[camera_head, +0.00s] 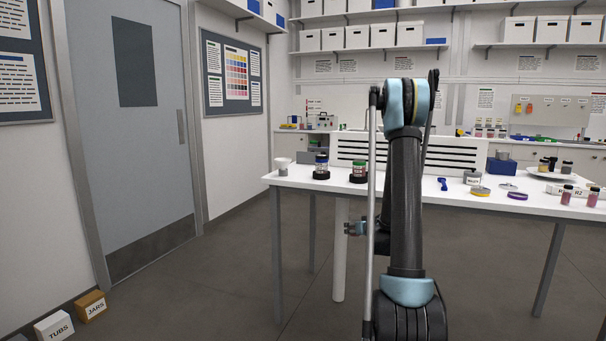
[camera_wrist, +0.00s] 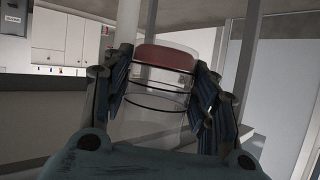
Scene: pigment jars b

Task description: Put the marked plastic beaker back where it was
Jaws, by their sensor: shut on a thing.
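In the wrist view my gripper (camera_wrist: 160,100) is shut on a clear plastic beaker (camera_wrist: 155,80), with one finger on each side of its wall. In the head view my gripper (camera_head: 355,228) is partly behind my arm, below the level of the tabletop and at the near side of the white table (camera_head: 420,197). The beaker cannot be made out in the head view.
On the table stand a white cup (camera_head: 283,167), dark-based jars (camera_head: 321,166) (camera_head: 358,169), a grey labelled block (camera_head: 472,178), a purple ring (camera_head: 517,195) and red jars (camera_head: 566,194) at the right. A slotted white panel (camera_head: 460,155) rises behind. Boxes (camera_head: 91,306) lie on the floor at left.

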